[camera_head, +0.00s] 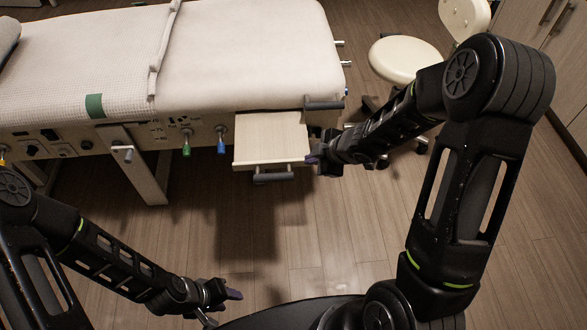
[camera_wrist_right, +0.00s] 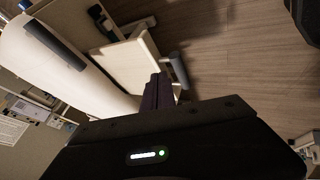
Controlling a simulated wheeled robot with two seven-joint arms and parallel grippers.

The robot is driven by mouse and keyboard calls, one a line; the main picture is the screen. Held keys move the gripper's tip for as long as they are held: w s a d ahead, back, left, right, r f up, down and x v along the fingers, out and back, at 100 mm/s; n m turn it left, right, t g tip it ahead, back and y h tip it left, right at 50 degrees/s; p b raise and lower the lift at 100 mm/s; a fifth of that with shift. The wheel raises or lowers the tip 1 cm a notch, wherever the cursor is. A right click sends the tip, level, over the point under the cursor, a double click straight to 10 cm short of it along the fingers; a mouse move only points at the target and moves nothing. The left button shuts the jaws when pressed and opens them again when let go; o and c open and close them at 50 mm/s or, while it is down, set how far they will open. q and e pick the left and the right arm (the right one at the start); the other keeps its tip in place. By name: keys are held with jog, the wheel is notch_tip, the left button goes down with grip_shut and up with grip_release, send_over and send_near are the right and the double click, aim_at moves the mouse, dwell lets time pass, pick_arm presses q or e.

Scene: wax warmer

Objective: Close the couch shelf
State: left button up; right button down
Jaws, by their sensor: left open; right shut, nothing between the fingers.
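The couch shelf (camera_head: 270,135) is a pale wooden pull-out board, standing out from under the right end of the couch (camera_head: 250,50). A grey bar handle (camera_head: 274,176) is on its front edge. In the right wrist view the shelf (camera_wrist_right: 135,65) and its handle (camera_wrist_right: 179,70) lie just beyond my fingers. My right gripper (camera_head: 314,160) is shut and empty beside the shelf's front right corner; I cannot tell whether it touches. It also shows in the right wrist view (camera_wrist_right: 159,90). My left gripper (camera_head: 232,294) is open and empty, low over the floor at the front.
A second grey handle (camera_head: 323,105) is on the couch end above the shelf. Green and blue hanging connectors (camera_head: 186,142) are left of the shelf. A cream stool (camera_head: 405,58) stands behind my right arm. The floor in front of the shelf is clear.

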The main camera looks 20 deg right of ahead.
jog(key=shift+d, duration=0.1)
jog(key=shift+f, duration=0.1)
jog(key=b, duration=0.3)
send_near(290, 166)
jog(key=x, duration=0.4)
jog(key=shift+w+f, duration=0.25)
jog(key=shift+f, duration=0.1)
jog(key=shift+w+f, duration=0.3)
jog(key=shift+f, duration=0.1)
